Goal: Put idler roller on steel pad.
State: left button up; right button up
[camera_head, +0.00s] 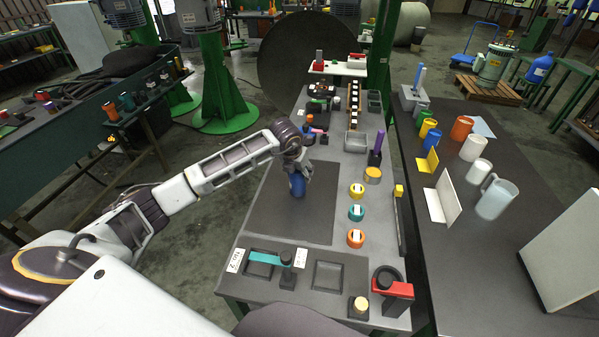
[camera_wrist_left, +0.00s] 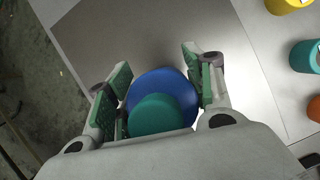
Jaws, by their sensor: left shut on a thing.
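My left gripper (camera_head: 299,171) is shut on a blue roller-like piece (camera_head: 297,186), which I take for the idler roller. In the left wrist view the blue roller (camera_wrist_left: 160,82) with a round teal end sits between the two green-padded fingers. The steel pad (camera_head: 275,222) looks like the large dark grey rectangle on the table. The roller is over the upper middle of this pad; I cannot tell whether it touches it. The pad is bare elsewhere and shows as a grey sheet in the wrist view (camera_wrist_left: 110,35). My right gripper is not in view.
Yellow (camera_head: 356,190), teal (camera_head: 356,212) and orange (camera_head: 355,238) rolls stand right of the pad. A teal-handled tool (camera_head: 268,258) and an empty tray (camera_head: 328,276) lie at the near edge. A purple-handled item (camera_head: 377,150) stands upright farther back. A dark table with cups adjoins on the right.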

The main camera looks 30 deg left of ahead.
pick_arm(q)
jog(key=o, duration=1.4)
jog(key=shift+f, duration=0.1)
jog(key=b+v, duration=0.1)
jog(key=v, duration=1.1)
